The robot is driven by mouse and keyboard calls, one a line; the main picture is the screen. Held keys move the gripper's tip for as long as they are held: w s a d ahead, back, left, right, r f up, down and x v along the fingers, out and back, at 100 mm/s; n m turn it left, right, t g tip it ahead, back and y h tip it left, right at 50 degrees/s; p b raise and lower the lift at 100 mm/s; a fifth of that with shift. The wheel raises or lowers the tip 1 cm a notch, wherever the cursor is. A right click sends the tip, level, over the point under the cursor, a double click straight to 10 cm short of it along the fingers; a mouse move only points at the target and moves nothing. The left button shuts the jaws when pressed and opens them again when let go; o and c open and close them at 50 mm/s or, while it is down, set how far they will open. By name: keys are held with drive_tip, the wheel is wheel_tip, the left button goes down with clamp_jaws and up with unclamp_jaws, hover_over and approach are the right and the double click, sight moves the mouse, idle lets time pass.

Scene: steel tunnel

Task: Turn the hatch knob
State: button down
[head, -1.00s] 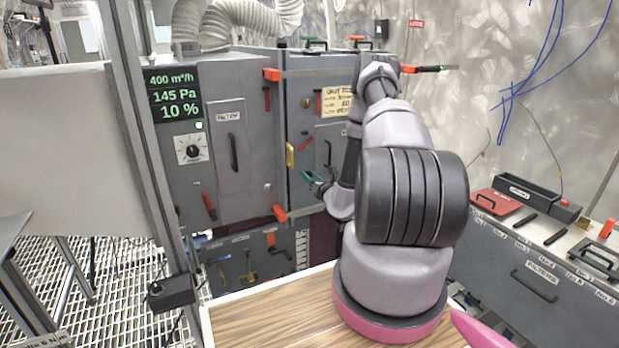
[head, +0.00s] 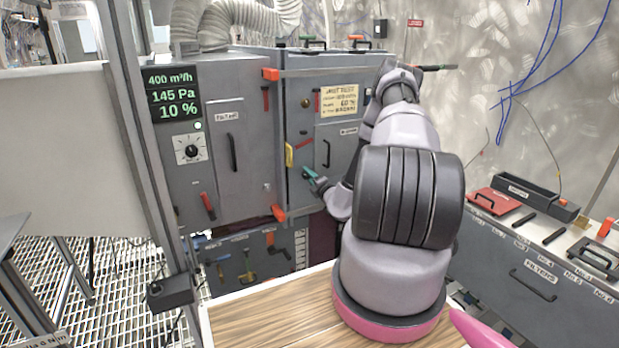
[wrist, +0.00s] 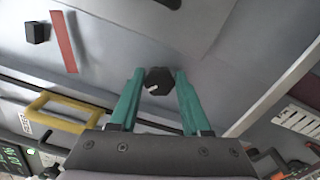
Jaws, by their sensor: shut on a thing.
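The hatch knob (wrist: 159,80) is a small black, many-sided knob with a white mark, on a grey panel in the wrist view. My gripper (wrist: 159,76) has two green fingers, one on each side of the knob, and is shut on it. In the head view my gripper (head: 308,174) is at the lower part of the grey cabinet's right front, and the knob there is hidden or too small to make out.
A yellow handle (head: 289,155) and a red bar (head: 304,144) are close to my gripper. A black door handle (head: 327,152) is to its right. A dial (head: 191,149) sits under a green-lettered display (head: 174,94).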

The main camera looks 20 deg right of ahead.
drive_tip(key=m, duration=1)
drive_tip(key=shift+s+f, duration=0.1)
drive_tip(key=shift+f, duration=0.25)
drive_tip(key=shift+m, duration=0.3)
drive_tip(key=c, duration=0.6)
unclamp_jaws()
drive_tip(key=shift+c, duration=0.2)
drive_tip(key=s, duration=1)
drive_tip(key=shift+s+d, duration=0.15)
drive_tip(key=shift+s, duration=0.25)
drive_tip(key=shift+r, duration=0.1)
